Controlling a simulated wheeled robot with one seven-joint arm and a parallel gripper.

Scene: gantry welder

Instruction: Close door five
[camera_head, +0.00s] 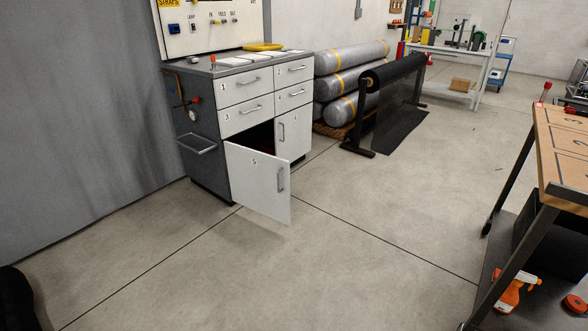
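Door five (257,183) is a white cabinet door marked 5, low on the left side of the grey cabinet (208,160). It stands open, swung outward toward me, with a dark gap showing above it. Its vertical bar handle (280,180) is near the door's right edge. The neighbouring lower door (293,132), to its right, appears shut. The drawers above, with bar handles, look shut. My gripper is not in view.
Clear concrete floor (300,270) lies in front of the cabinet. A wooden-topped table (567,150) with a spray bottle (514,294) on its lower shelf stands at right. A dark object (15,300) shows at lower left.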

